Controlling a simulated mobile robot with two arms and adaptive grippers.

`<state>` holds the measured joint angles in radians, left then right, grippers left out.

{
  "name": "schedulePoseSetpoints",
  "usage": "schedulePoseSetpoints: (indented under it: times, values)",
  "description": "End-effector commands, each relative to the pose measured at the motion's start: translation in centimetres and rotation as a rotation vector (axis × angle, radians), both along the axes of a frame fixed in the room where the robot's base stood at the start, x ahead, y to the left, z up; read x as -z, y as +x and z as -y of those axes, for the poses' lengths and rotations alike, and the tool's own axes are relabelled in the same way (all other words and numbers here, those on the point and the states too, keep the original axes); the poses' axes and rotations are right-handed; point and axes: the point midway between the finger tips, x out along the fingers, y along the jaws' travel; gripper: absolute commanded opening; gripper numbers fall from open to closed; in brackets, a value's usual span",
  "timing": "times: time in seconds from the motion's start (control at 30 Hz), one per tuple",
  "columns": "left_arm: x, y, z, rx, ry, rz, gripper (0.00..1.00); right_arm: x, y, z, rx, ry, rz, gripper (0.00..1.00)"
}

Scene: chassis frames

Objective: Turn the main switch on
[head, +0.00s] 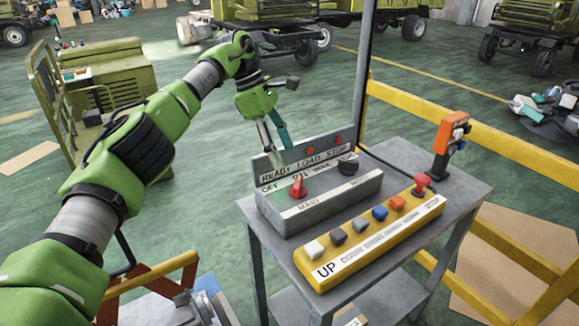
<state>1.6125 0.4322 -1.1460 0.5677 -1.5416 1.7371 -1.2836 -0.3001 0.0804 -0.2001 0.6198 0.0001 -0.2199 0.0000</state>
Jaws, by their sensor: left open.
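The main switch is a red rotary knob (299,187) on the sloped front of a grey control box (318,205). The word MAIN is below it and OFF and ON are printed on the panel above. Its pointer stands roughly upright, and I cannot tell exactly which mark it points to. My right gripper is not in view.
A black knob (348,164) is right of the red one. A yellow button box (370,240) with several coloured buttons lies in front on the grey metal table (455,190). An orange device (450,135) stands at the table's right. Yellow rails (470,120) run behind.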

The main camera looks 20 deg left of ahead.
Motion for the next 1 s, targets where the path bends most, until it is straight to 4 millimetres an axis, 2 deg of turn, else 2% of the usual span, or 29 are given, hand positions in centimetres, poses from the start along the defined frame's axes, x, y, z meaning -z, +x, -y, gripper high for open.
schedulePoseSetpoints:
  times: [0.1,0.2,0.73,0.83,1.0]
  values:
    - [-1.5,0.0,-0.6,0.001,0.000,0.001,0.58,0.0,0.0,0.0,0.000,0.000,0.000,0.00]
    - [-2.1,-0.1,-0.9,0.001,0.000,-0.001,0.58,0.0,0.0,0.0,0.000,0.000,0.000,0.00]
    - [-2.5,-0.1,-0.9,0.002,0.000,0.000,0.58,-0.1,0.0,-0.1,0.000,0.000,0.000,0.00]
    - [-3.7,-0.1,-0.9,0.002,0.000,0.001,0.58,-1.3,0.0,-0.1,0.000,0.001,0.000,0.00]
    - [-6.8,-0.1,-0.9,0.002,0.000,0.000,0.58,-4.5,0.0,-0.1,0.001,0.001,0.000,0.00]
